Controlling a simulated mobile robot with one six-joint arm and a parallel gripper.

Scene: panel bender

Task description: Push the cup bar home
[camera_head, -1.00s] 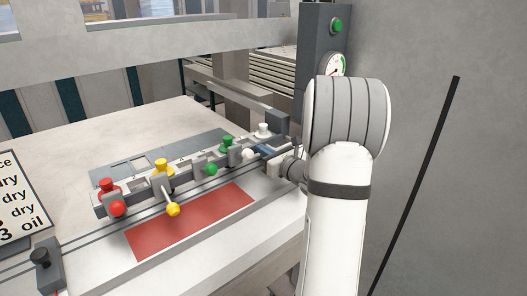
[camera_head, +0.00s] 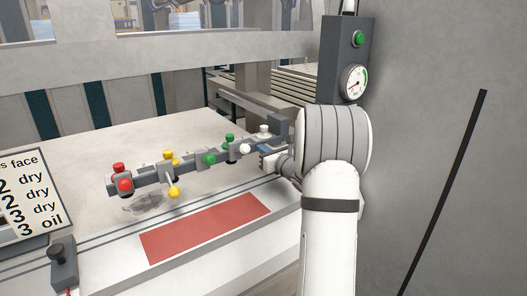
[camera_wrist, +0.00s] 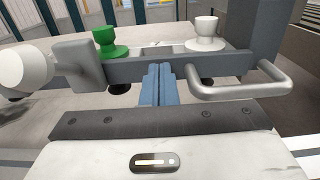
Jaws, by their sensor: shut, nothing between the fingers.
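The cup bar (camera_head: 143,181) is a long grey bar with red, yellow, green and white knobs, above the pale table. In the wrist view, its near right part (camera_wrist: 220,66) crosses the upper picture, with a green knob (camera_wrist: 104,40), a white knob (camera_wrist: 206,32) and a silver handle (camera_wrist: 240,92). Dark round cups show under it. My gripper (camera_wrist: 158,72) is shut, its blue fingers pointing at the bar's front face left of the handle. Their tips meet the bar's lower edge in the picture; contact is unclear. In the head view my gripper (camera_head: 266,154) is at the bar's right end.
A red rectangle (camera_head: 205,228) lies on the table in front of the bar. A sign (camera_head: 30,195) and a small dark block with a knob (camera_head: 62,262) stand at left. A post with a gauge (camera_head: 354,82) stands behind my arm. A grey wall is at right.

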